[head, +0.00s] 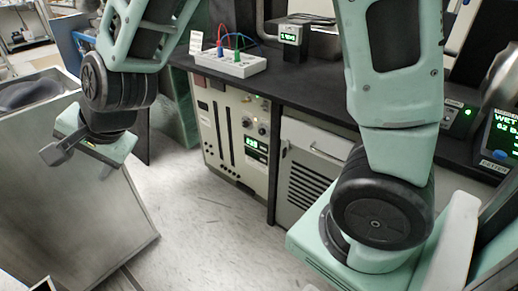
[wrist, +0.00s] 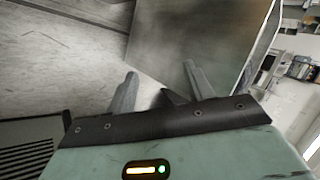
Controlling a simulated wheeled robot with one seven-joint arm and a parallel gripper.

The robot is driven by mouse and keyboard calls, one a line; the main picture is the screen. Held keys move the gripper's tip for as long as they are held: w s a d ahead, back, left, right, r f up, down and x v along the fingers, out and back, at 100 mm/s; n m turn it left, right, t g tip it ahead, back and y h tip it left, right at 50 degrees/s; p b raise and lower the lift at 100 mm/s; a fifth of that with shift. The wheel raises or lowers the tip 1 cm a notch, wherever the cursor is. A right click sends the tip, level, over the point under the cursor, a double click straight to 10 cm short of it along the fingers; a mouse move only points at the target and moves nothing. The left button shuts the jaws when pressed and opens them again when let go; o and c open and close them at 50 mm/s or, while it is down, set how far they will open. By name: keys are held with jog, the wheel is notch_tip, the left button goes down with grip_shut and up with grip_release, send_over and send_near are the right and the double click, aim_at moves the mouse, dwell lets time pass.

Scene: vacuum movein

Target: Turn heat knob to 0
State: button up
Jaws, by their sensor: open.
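A front panel with small round knobs (head: 247,122) and a lit green display (head: 253,146) is set in the beige equipment cabinet (head: 213,125) under the dark counter. The labels are too small to read, so I cannot tell which knob is the heat knob or where it points. My gripper (head: 52,152) is at the left of the head view, well apart from this panel and over the grey metal box. In the wrist view my gripper (wrist: 160,75) has its fingers spread with nothing between them. No knob shows in the wrist view.
A grey metal box (head: 110,215) stands at the lower left and also shows in the wrist view (wrist: 205,35). A white block with coloured leads (head: 232,63) lies on the counter (head: 290,85).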

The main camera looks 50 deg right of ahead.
jog(key=w+d+f+m+t+h+b, duration=0.25)
jog(key=w+d+f+m+b, duration=0.2)
jog(key=w+m, duration=0.3)
jog(key=w+d+f+m+t+h+b, duration=0.2)
jog(key=w+d+f+m+t+b, duration=0.1)
jog(key=w+d+f+m, duration=0.4)
jog(key=w+d+f+m+h+b, duration=0.4)
jog(key=d+m, duration=0.2)
jog(key=d, duration=0.1)
jog(key=w+d+f+m+h+b, duration=0.4)
jog(key=d+f+m, duration=0.1)
jog(key=d+m, duration=0.2)
jog(key=m+g+h+b, duration=1)
jog(key=m+g, duration=0.1)
jog(key=m, duration=0.8)
send_near(261, 133)
jog(key=d+b, duration=0.1)
jog(key=d, duration=0.2)
jog(key=d+b, duration=0.2)
jog(key=d, duration=0.1)
jog(key=d+b, duration=0.1)
jog(key=d, duration=0.2)
jog(key=shift+w+b, duration=0.3)
jog(key=shift+w, duration=0.05)
jog(key=shift+c, duration=0.3)
jog(key=c, duration=0.9)
